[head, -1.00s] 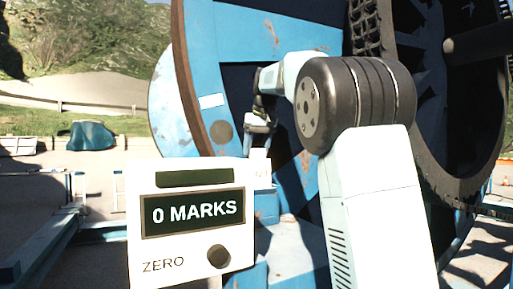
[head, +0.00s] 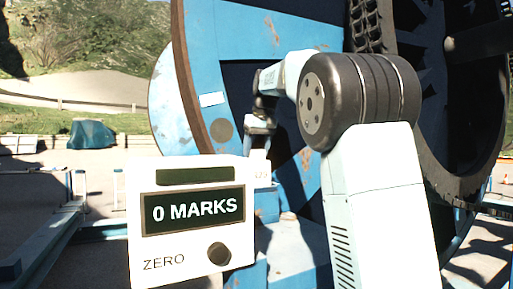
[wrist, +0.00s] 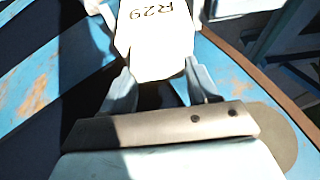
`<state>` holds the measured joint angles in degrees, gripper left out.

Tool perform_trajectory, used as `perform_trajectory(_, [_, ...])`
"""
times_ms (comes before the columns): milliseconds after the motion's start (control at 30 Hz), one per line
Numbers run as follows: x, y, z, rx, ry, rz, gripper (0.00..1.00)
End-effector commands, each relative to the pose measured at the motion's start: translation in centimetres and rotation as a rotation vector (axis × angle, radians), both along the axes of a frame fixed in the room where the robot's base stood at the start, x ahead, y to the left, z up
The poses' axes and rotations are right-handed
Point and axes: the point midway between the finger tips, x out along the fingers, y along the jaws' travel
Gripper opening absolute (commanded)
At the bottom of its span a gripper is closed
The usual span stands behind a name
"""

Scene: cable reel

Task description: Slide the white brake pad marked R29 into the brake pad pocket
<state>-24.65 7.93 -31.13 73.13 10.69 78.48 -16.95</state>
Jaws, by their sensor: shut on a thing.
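The white brake pad marked R29 (wrist: 155,50) is held between the two fingers of my gripper (wrist: 160,88) in the wrist view. The gripper is shut on it. The marking reads upside down there. In the head view my gripper (head: 260,125) is small, beside the blue reel flange, with a white piece (head: 260,165) just below it, partly behind the counter box. I cannot clearly make out the brake pad pocket in either view.
A white counter box (head: 190,222) reading "0 MARKS" stands in front at the left. The big blue reel (head: 197,70) fills the middle and right. Blue frame beams (head: 45,240) lie at the left. A blue tarp-covered heap (head: 91,134) is far behind.

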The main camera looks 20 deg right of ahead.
Motion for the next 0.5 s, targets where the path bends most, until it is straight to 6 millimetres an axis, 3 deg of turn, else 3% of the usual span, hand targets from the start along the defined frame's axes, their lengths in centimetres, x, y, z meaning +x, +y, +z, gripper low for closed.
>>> perform_trajectory(500, [0.0, 0.0, -1.2, 0.000, -0.002, 0.000, 0.00])
